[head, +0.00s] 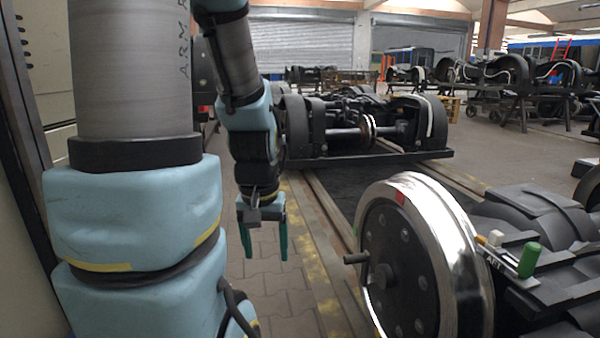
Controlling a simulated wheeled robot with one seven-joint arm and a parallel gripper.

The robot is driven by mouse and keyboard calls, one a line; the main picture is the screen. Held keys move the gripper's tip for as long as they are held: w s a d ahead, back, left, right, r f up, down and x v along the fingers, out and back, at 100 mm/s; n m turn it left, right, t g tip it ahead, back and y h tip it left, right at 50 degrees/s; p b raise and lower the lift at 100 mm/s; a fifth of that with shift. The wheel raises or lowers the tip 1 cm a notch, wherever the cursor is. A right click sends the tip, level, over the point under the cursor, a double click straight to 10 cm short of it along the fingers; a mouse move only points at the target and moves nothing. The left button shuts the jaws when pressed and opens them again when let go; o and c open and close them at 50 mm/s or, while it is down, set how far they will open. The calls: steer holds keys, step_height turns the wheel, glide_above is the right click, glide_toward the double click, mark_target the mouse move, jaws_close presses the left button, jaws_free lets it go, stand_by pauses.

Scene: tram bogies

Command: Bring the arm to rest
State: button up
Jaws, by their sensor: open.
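My gripper (264,242) hangs down at the end of my arm in the head view, left of the middle. Its two green fingers are apart, with paved floor showing between them. Nothing is held between them. It hangs in free air, to the left of a large steel wheel (440,240) and apart from it. My arm runs down from the top of the picture to the gripper.
A stub juts left from the wheel. Another bogie (365,130) stands behind on rails. Paved floor (270,285) below my gripper is clear.

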step_height(320, 180, up, 27)
steer(key=p, duration=2.4)
